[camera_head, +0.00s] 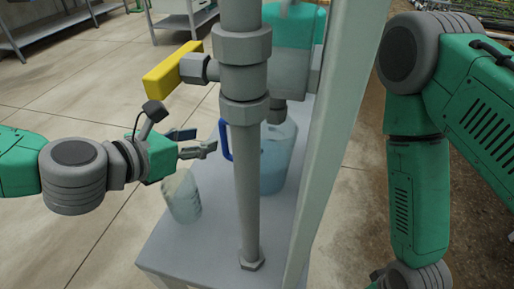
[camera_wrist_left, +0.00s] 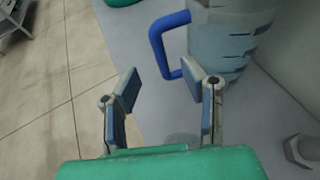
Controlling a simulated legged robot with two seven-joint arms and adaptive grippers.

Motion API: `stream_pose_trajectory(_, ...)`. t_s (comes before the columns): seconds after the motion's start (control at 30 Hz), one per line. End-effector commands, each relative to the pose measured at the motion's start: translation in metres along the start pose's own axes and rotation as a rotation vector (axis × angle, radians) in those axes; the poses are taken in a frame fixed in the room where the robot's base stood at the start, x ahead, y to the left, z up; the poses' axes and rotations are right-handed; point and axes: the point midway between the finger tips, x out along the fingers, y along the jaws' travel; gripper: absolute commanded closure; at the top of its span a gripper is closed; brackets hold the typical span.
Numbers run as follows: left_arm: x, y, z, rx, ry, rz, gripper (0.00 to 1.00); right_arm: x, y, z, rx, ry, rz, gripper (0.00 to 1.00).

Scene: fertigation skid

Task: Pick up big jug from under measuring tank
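The big jug (camera_head: 276,160) is clear, with bluish contents and a blue handle (camera_head: 226,139). It stands upright on the grey skid top, under the teal measuring tank (camera_head: 292,30), partly hidden behind the grey pipe. My left gripper (camera_head: 207,143) is open and empty, left of the handle and apart from it. In the left wrist view, the jug (camera_wrist_left: 232,42) is at the top right, its handle ahead of the open fingers (camera_wrist_left: 172,88). The right finger overlaps the jug's lower part in that view. My right arm shows at the right, but its gripper is out of view.
A small clear beaker (camera_head: 182,197) stands on the skid top (camera_head: 205,250), below my left gripper. A vertical grey pipe (camera_head: 246,185) with a yellow-handled valve (camera_head: 172,70) stands in front of the jug. A pale post (camera_head: 338,130) rises to its right. Open floor lies left.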

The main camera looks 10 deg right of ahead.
Motion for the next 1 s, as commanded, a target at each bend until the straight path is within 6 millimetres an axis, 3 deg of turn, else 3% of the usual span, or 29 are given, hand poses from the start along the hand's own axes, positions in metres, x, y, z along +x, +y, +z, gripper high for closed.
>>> stream_pose_trajectory(0.1,0.017,0.001,-0.002,0.0,0.0,0.001,0.62,0.004,0.0,0.0,0.0,0.0,0.0,0.59)
stream_pose_trajectory(0.33,0.033,0.0,0.0,0.0,-0.001,0.0,0.62,0.007,0.0,0.0,-0.001,0.001,0.0,0.59)
stream_pose_trajectory(0.6,0.071,-0.002,0.001,0.001,0.0,0.001,0.62,0.015,0.0,0.0,0.0,0.001,0.0,0.59)
stream_pose_trajectory(0.9,0.076,-0.001,0.002,-0.001,0.0,0.001,0.62,0.015,0.0,0.0,-0.001,0.001,0.0,0.59)
stream_pose_trajectory(0.97,0.076,-0.001,0.002,-0.001,0.0,0.001,0.8,0.015,0.0,0.0,-0.001,0.001,0.0,0.59)
stream_pose_trajectory(1.0,0.076,-0.001,0.002,-0.001,0.0,0.001,0.94,0.015,0.0,0.0,0.0,0.001,0.0,0.59)
